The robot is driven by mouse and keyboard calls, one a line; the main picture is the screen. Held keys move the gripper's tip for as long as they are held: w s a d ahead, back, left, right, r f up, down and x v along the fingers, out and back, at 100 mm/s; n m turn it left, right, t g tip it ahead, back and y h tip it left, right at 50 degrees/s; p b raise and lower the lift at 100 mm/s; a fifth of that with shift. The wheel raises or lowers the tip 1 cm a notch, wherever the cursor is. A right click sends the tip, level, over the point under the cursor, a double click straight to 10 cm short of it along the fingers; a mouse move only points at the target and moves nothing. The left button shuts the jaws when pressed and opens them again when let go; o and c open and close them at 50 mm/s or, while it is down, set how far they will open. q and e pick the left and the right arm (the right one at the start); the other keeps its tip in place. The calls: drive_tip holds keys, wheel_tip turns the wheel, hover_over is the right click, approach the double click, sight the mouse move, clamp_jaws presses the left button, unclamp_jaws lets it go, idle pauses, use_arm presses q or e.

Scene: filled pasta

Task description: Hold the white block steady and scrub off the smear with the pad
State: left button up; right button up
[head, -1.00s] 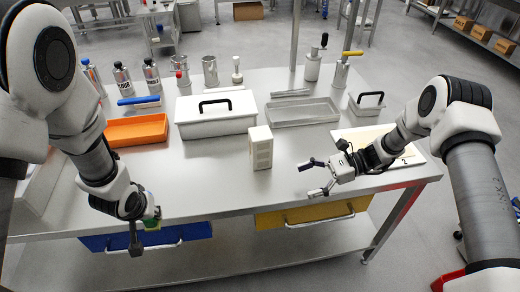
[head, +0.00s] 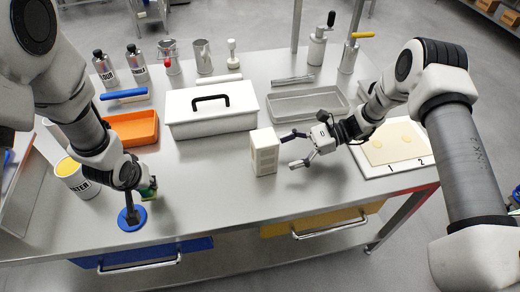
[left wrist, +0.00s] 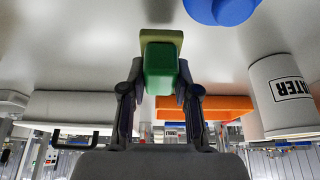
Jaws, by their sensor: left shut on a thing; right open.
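The white block (head: 264,153) stands upright on the steel table, with slot-like marks on its front face. In the head view the pad (head: 149,188) is small and partly hidden by my left wrist, left of the block and above the table's front part.
A WATER can (head: 77,181), an orange tray (head: 133,128), a white lidded box (head: 211,109) and a grey tray (head: 307,104) stand around.

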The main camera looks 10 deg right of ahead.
sight(268, 159)
use_arm(q)
drive_tip(key=shift+b+x, duration=0.9)
drive_tip(key=shift+x, duration=0.25)
use_arm(e)
drive_tip(key=x, duration=0.6)
drive_tip(key=shift+w+d+f, duration=0.15)
drive_tip(key=shift+w+f, duration=0.15)
drive_tip(key=shift+f, duration=0.05)
use_arm(q)
drive_tip(key=shift+s, duration=0.25)
use_arm(e)
drive_tip(key=shift+s+a+r, duration=0.1)
drive_tip(key=shift+s+a, duration=0.05)
drive_tip(key=shift+a, duration=0.25)
drive_tip(key=c, duration=0.9)
drive_tip(key=shift+c, duration=0.2)
